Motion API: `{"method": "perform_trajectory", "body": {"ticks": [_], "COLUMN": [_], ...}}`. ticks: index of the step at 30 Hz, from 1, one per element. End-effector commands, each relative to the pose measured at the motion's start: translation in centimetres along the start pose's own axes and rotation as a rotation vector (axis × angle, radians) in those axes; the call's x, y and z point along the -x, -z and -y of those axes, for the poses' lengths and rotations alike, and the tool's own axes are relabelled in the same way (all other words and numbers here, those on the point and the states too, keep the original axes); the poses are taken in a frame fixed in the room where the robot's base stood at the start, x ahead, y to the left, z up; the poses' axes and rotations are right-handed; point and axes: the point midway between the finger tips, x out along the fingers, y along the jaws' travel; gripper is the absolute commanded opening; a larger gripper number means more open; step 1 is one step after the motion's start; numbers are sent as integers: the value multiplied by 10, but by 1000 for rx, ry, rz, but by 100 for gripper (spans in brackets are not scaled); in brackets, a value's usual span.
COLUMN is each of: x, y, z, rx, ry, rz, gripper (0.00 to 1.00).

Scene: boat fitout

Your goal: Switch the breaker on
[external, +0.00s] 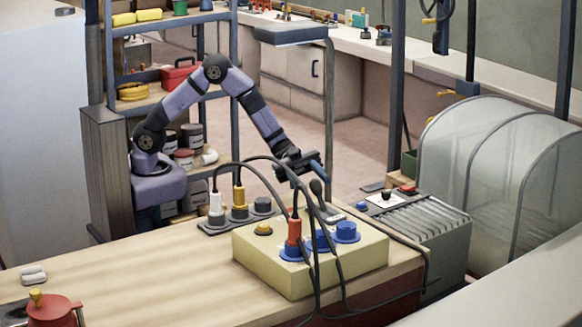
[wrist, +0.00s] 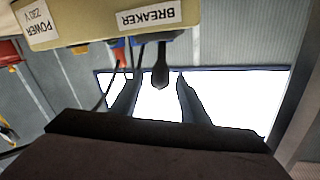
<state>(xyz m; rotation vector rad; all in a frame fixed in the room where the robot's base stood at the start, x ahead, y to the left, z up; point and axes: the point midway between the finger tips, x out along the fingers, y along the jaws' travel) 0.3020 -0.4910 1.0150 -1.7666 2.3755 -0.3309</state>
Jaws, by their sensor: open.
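The pale yellow power box (external: 345,262) stands on the wooden bench, and it shows at the top of the wrist view (wrist: 95,22). Its BREAKER label (wrist: 149,15) appears upside down there. A dark lever with a rounded end (wrist: 161,72) sticks out below that label; in the external view its black knob (external: 316,187) stands above the box. My gripper (external: 318,174) is just above and behind the knob. In the wrist view my gripper (wrist: 156,82) is open, with one finger on each side of the lever's end and visible gaps; how deep the lever sits between them is unclear.
A red plug (external: 294,232) with a black cable and blue sockets (external: 345,231) are on the box. A grey socket strip (external: 240,222) with white and yellow plugs lies behind it. Cables arch close to my gripper. A red pot (external: 52,312) sits at the bench's front left.

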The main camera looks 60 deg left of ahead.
Motion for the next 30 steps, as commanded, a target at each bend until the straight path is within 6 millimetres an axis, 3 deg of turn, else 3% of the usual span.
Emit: {"method": "perform_trajectory", "body": {"ticks": [12, 26, 30], "x": [-51, -61, -61], "y": [1, 0, 0], "z": [-1, 0, 0], "rx": [0, 0, 0], "ry": [-1, 2, 1], "rz": [1, 2, 2], "gripper": [41, 41, 8]}}
